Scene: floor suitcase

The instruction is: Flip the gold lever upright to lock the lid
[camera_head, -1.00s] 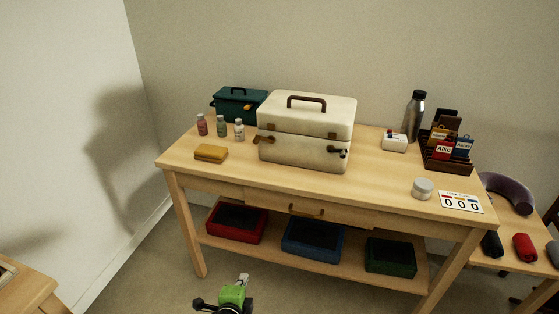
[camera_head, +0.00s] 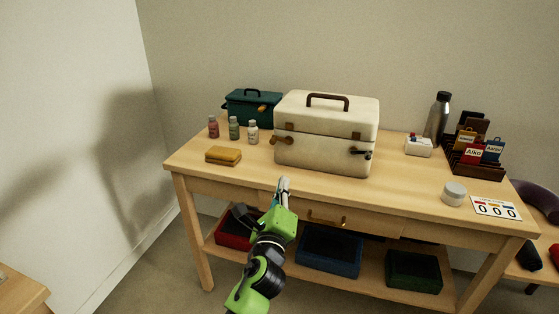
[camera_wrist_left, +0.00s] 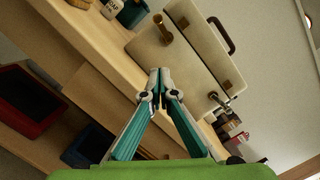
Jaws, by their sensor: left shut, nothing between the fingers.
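A cream case (camera_head: 325,155) with a brown top handle stands on the wooden table, its lid down. The gold lever (camera_head: 280,140) is at the left of its front and juts out to the left, not upright. It also shows in the left wrist view (camera_wrist_left: 161,28), sticking out from the case. A darker metal lever (camera_head: 360,153) lies sideways at the front right; it also shows in the left wrist view (camera_wrist_left: 218,98). My left gripper (camera_head: 284,181) is shut and empty, in front of the case and apart from the gold lever. My right gripper is not in view.
A teal box (camera_head: 250,105) and several small bottles (camera_head: 234,128) stand left of the case. A yellow sponge-like block (camera_head: 223,155) lies near the front left. A bottle (camera_head: 437,118) and card rack (camera_head: 473,150) stand right. The tabletop before the case is clear.

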